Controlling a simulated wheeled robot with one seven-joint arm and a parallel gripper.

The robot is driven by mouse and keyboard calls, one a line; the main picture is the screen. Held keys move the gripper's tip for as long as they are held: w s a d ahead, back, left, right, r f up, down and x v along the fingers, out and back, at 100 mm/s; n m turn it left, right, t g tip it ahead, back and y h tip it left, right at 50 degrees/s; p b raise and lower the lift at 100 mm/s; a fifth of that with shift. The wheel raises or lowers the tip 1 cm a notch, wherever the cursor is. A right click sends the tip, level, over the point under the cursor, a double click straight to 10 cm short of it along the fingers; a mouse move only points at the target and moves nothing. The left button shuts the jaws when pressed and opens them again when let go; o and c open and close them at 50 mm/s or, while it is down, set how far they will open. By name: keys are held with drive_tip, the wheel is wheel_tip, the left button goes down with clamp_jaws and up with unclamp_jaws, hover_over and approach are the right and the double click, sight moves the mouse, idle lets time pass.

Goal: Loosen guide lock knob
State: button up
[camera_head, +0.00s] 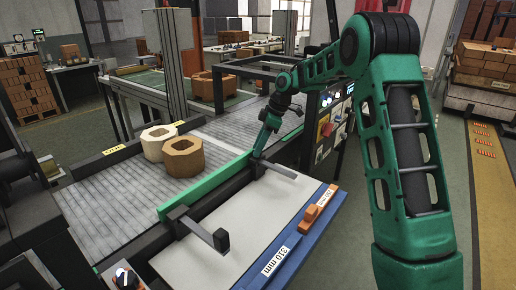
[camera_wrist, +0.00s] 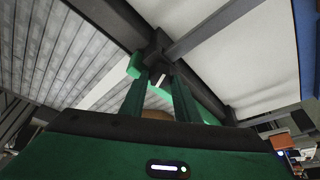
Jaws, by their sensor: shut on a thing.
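The green guide rail (camera_head: 208,186) runs along the edge of the conveyor, with a dark clamp block at each end. My gripper (camera_head: 257,155) is at the far clamp (camera_head: 260,168), reaching down to it from above. In the wrist view my two dark green fingers (camera_wrist: 159,80) close at the clamp block (camera_wrist: 156,46), where the grey crossbar (camera_wrist: 205,28) meets the rail. The guide lock knob is mostly hidden between the fingertips; only a small pale patch shows there. The near clamp (camera_head: 180,214) with its own bar stands free.
A cream hexagonal block (camera_head: 157,142) and a tan one (camera_head: 183,157) stand on the roller conveyor (camera_head: 122,185). A white plate (camera_head: 252,222) with a blue edge lies beside the rail, an orange piece (camera_head: 319,207) on that edge. A control panel (camera_head: 332,128) stands behind.

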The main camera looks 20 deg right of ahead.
drive_tip(key=shift+w+d+r+n, duration=0.15)
drive_tip(key=shift+w+d+n, duration=0.15)
drive_tip(key=shift+n, duration=0.3)
drive_tip(key=shift+g, duration=0.3)
drive_tip(key=o, duration=1.1)
drive_tip(key=shift+c, duration=0.2)
drive_tip(key=shift+a, duration=0.1)
